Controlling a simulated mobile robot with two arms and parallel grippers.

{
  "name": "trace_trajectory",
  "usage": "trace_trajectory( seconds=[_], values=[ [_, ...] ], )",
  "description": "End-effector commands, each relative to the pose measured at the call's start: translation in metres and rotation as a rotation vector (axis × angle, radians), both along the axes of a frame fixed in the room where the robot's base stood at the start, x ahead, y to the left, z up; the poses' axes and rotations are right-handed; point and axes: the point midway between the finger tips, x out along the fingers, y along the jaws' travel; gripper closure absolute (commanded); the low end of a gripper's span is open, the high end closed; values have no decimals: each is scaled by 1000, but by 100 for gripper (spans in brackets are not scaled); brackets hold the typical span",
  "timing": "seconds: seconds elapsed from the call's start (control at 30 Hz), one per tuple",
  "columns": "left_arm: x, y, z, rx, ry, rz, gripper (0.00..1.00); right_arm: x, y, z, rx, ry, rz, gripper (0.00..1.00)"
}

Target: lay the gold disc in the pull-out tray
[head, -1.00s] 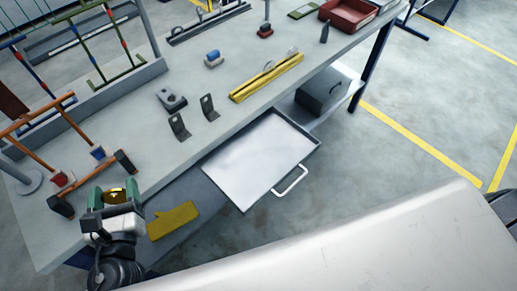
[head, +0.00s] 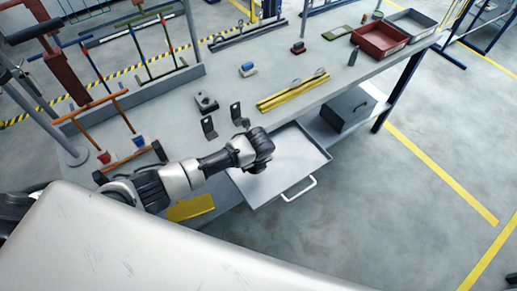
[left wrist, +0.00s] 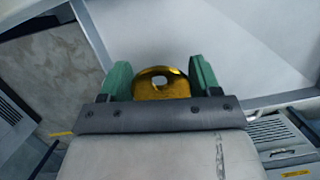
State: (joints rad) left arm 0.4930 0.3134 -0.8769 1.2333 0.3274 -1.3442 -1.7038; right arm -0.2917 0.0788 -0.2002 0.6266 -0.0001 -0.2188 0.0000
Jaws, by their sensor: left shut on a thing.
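The gold disc (left wrist: 150,92), with a hole in it, sits between the green fingers of my left gripper (left wrist: 161,82) in the left wrist view. The gripper is shut on it. The pull-out tray (head: 303,160) is a pale flat tray with a white handle, extended from under the bench in the head view. My left arm reaches over the tray's left part there, and the wrist hides the fingers and the disc. In the left wrist view a pale surface, likely the tray (left wrist: 150,30), lies behind the disc; the gap to it is hard to judge. My right gripper is not in view.
On the bench (head: 225,140) above the tray stand dark angle brackets (head: 209,127) and a yellow bar (head: 293,93). An orange rack (head: 95,107) is at the left. A dark box (head: 347,108) sits on the lower shelf. The floor right of the tray is clear.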

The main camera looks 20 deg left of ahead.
Motion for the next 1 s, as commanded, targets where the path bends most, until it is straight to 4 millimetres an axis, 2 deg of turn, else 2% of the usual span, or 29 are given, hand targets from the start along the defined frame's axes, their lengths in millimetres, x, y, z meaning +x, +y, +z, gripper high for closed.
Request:
trace_trajectory(
  seconds=[0.03,0.1,0.3,0.77,1.0],
  values=[
    [7,-2,10,-41,41,43,61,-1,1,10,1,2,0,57],
    [11,-5,14,-93,90,90,61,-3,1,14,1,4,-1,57],
    [16,-10,23,-168,153,159,61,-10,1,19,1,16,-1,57],
    [17,-10,25,-173,157,162,61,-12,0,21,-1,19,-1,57],
    [17,-10,8,-172,158,161,61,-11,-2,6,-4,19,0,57]
  ],
)
